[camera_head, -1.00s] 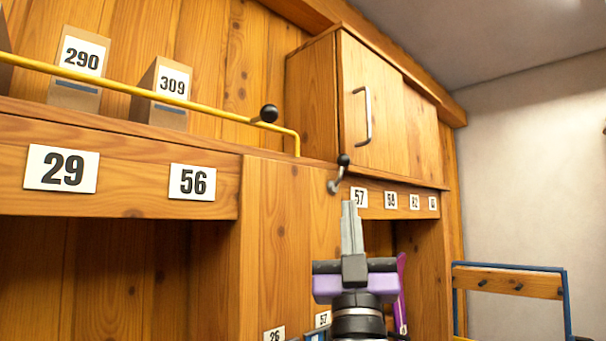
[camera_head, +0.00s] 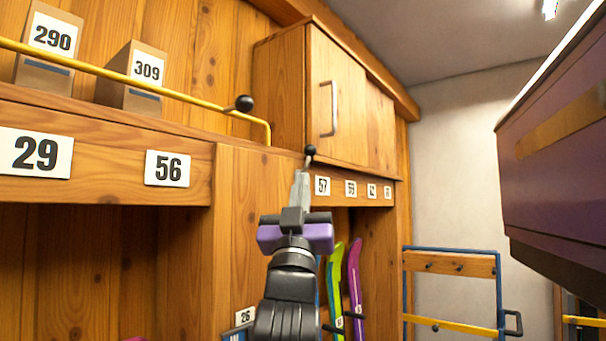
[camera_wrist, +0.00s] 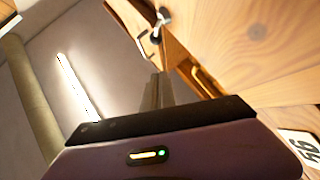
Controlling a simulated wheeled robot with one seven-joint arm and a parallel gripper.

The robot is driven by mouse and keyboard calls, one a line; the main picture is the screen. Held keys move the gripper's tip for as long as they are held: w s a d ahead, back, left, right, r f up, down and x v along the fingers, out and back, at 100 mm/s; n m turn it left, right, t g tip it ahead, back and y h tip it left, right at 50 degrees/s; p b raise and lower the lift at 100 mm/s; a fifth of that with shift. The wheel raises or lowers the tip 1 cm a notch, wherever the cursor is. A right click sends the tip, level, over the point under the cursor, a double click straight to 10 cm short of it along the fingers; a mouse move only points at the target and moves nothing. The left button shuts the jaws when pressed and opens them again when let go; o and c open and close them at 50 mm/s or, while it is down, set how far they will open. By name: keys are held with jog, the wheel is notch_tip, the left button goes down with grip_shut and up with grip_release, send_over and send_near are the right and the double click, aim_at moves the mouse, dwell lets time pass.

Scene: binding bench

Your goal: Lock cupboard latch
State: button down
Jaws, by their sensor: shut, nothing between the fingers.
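The wooden cupboard (camera_head: 345,95) hangs at the upper middle, its front closed, with a metal bar handle (camera_head: 328,108). A small latch lever with a black ball knob (camera_head: 310,151) sits at the cupboard's lower front edge. My gripper (camera_head: 301,176) points up with its fingers shut and empty, the tips just below the knob. The fingers cover most of the lever, and I cannot tell whether they touch it. In the wrist view, my gripper's fingers (camera_wrist: 157,90) point toward wooden fronts and small metal fittings.
A yellow rail (camera_head: 150,82) with a black knob (camera_head: 243,103) runs along the shelf at left, before boxes marked 290 (camera_head: 50,42) and 309 (camera_head: 136,80). Green and purple boards (camera_head: 354,275) stand in the bay below. A blue-framed rack (camera_head: 455,290) stands at right.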

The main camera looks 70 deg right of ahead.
aim_at(308, 157)
jog(key=p+x, duration=0.1)
jog(key=x, duration=0.2)
jog(key=d+f+p+x, duration=0.1)
jog(key=x, duration=0.3)
jog(key=p+x, duration=0.2)
jog(key=x, duration=0.2)
jog(key=shift+w+d+f, duration=0.15)
jog(key=shift+d, duration=0.15)
jog(key=shift+w+d, duration=0.15)
jog(key=shift+d, duration=0.35)
